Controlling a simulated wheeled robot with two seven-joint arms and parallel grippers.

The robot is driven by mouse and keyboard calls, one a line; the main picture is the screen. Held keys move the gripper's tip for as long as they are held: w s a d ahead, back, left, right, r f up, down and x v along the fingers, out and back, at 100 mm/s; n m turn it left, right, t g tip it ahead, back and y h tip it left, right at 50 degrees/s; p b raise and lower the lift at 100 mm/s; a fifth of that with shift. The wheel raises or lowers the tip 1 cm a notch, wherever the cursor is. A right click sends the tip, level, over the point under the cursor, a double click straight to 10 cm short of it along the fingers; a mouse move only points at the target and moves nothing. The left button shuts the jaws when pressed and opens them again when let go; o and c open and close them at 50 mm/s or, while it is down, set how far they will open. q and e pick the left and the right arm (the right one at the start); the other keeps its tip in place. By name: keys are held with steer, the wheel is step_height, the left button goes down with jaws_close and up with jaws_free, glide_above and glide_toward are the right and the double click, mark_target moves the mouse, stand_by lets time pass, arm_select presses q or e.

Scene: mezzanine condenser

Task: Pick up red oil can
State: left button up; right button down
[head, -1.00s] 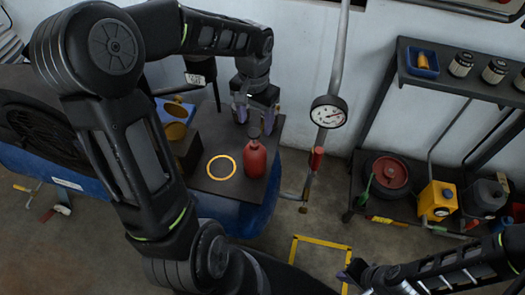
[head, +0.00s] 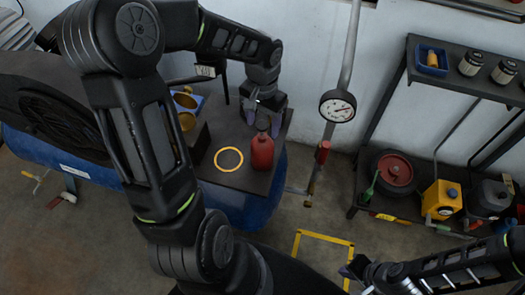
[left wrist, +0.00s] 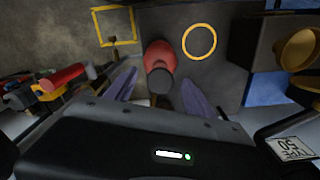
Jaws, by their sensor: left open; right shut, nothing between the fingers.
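The red oil can (head: 262,153) stands upright on the dark top of the blue tank unit, just right of a yellow ring marking (head: 228,159). Its dark cap points up.
A dark box with brass-coloured cups (head: 187,112) stands left of the ring. A pressure gauge (head: 337,106) on a pipe rises to the right. A yellow floor outline (head: 325,238) is empty.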

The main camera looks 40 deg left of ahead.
mark_target(263, 135)
arm_select(q)
steer(key=shift+f, duration=2)
steer(key=shift+d, duration=0.1)
jaws_close()
steer(key=shift+r, duration=0.1)
